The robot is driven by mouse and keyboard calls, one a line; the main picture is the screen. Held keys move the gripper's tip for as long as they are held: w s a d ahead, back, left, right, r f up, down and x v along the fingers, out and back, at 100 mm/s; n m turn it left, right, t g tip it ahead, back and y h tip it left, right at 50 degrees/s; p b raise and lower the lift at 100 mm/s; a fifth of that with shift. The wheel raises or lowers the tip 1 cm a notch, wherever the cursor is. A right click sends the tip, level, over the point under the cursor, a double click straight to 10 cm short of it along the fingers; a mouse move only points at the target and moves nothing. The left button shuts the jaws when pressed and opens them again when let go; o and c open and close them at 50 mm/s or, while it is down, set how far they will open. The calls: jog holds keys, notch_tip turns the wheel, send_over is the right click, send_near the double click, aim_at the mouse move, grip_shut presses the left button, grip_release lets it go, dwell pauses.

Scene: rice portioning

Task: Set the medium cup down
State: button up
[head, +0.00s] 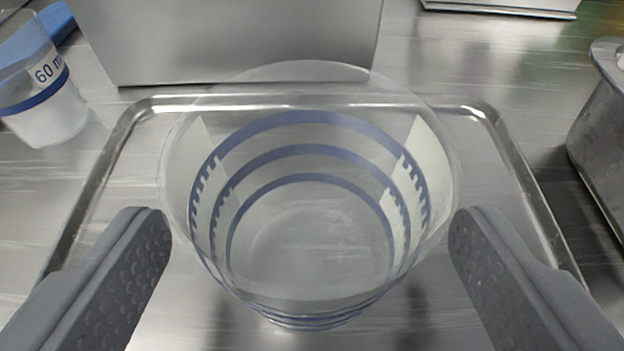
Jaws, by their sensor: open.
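The medium cup (312,235) is a clear cup with several blue rings and pale label patches. It is upright and looks empty, over the shallow metal tray (520,170) in the middle of the head view. My gripper (311,228) is open, with one dark grey textured finger on each side of the cup. A small gap shows between each finger and the cup wall. The cup's underside is hidden, but it appears to rest on the tray.
A smaller clear cup marked 60 m (45,95) stands at the upper left, beside something blue. A grey metal box (230,40) stands behind the tray. A metal container (600,140) is at the right edge. Bare steel counter (470,65) shows at the upper right.

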jog(key=shift+x, duration=1.05)
jog(key=c, duration=1.1)
jog(key=shift+r, duration=0.15)
jog(key=shift+c, duration=0.2)
